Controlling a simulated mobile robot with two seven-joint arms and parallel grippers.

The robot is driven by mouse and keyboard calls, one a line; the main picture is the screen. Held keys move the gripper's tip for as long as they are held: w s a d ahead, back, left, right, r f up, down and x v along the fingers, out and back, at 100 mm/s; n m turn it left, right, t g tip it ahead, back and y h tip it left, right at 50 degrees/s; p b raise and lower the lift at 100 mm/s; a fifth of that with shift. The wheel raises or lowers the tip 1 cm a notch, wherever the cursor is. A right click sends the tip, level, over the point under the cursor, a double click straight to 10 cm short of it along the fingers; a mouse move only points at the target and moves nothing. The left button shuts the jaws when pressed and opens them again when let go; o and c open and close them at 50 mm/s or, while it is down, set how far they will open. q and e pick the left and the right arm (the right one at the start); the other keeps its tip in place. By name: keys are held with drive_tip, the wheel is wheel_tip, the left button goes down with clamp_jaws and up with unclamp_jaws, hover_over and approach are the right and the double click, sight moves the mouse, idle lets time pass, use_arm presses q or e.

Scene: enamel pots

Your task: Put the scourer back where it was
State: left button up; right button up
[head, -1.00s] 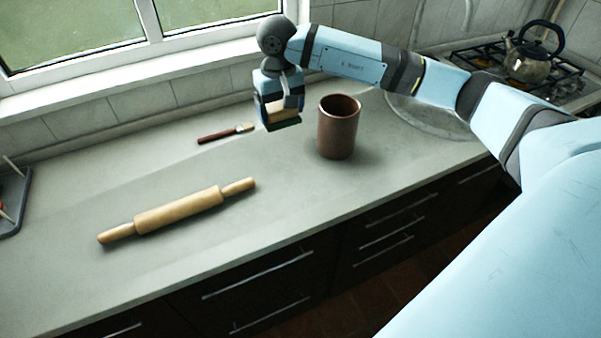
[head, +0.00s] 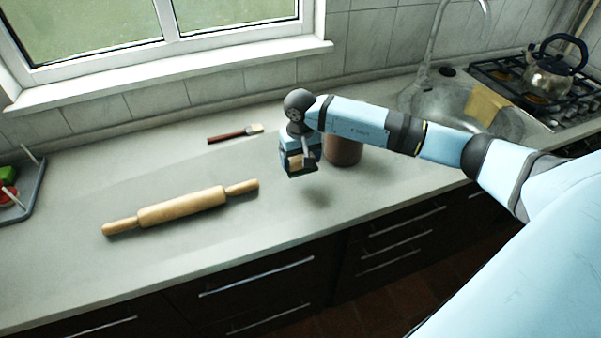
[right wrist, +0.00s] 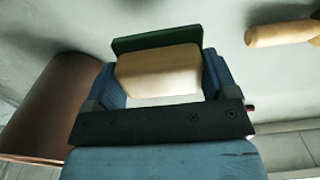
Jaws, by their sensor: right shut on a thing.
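The scourer (right wrist: 158,75) is a pale yellow block with a dark green pad on one face. My right gripper (head: 300,166) is shut on it, one blue finger on each side in the right wrist view. It holds the scourer above the counter, just left of and in front of the brown mug. In the head view only a small pale part of the scourer shows between the fingers. The spot where it lay before cannot be told from these frames. My left gripper is not in view.
The brown mug (head: 342,152) stands close by, partly behind my right arm. A rolling pin (head: 182,207) and a brush (head: 235,134) lie to the left. A sink (head: 425,104) with a yellow cloth (head: 487,104) and a kettle (head: 555,70) are right. The front counter is clear.

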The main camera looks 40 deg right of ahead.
wheel_tip(320, 180, down, 2)
drive_tip(key=shift+f, duration=0.2)
drive_tip(key=shift+f+p, duration=0.3)
drive_tip(key=shift+f, duration=1.7)
